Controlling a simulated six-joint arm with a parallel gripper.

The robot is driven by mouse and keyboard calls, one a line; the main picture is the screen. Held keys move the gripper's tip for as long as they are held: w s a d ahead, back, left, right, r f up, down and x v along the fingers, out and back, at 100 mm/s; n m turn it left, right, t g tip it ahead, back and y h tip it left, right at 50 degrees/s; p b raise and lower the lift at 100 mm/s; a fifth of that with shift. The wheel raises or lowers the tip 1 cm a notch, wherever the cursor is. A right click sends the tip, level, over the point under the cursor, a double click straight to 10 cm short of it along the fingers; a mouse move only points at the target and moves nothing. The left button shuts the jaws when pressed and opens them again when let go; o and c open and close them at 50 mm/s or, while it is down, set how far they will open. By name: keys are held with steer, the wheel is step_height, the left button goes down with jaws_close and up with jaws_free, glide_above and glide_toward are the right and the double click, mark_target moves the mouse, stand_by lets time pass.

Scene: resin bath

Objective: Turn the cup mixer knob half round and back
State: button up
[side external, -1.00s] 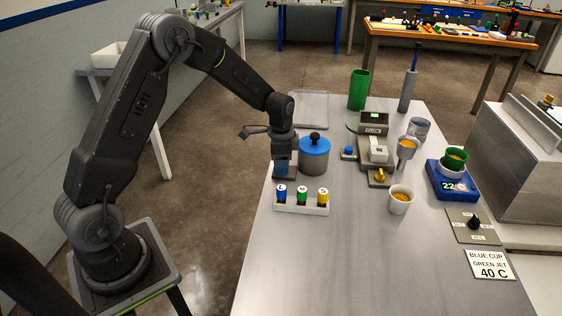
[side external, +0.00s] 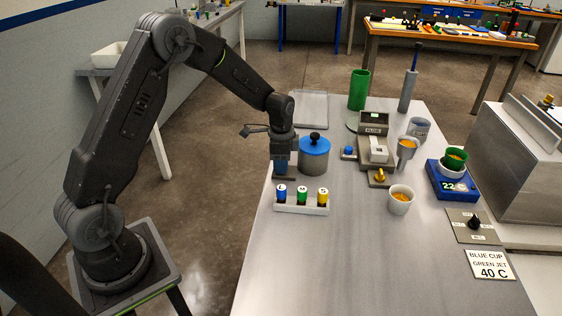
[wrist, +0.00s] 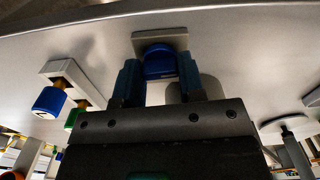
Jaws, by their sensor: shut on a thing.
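My gripper (side external: 283,170) points down at the near left edge of the steel table. In the wrist view its two blue-grey fingers (wrist: 160,85) stand either side of a round blue knob (wrist: 160,62) with a small pale mark. The knob sits on a grey base plate (wrist: 183,40), and the plate's edge shows under the fingers in the side view (side external: 284,178). The gripper is shut on the knob. From the side the fingers hide most of the knob, and its label, if any, is not readable.
A white rack (side external: 301,208) with blue, green and yellow capped bottles stands just in front of my gripper. A grey pot with a blue lid (side external: 314,146) stands close to its right. An orange-filled cup (side external: 401,199) is farther right. The table front is clear.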

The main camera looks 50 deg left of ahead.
steer(key=o, duration=0.9)
steer(key=shift+o, duration=0.2)
step_height(320, 180, up, 14)
